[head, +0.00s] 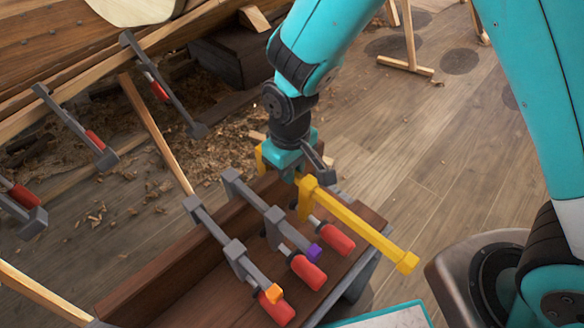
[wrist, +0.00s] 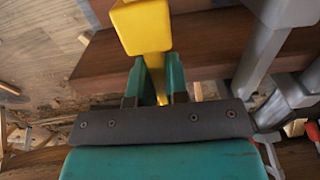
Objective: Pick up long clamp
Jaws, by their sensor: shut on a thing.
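A yellow clamp (head: 360,228) with a long bar and a red handle (head: 334,238) lies at a slant over the right end of the brown wooden trough (head: 170,277). I take it to be the long clamp. My gripper (head: 300,178) is at its upper left end in the head view. In the wrist view, the yellow bar (wrist: 155,62) runs between the two teal fingers of my gripper (wrist: 154,84), which are shut on it. Whether the clamp touches the trough is hidden.
More grey clamps (head: 160,85) hang on the hull planks (head: 100,70). The floor on the right is largely clear.

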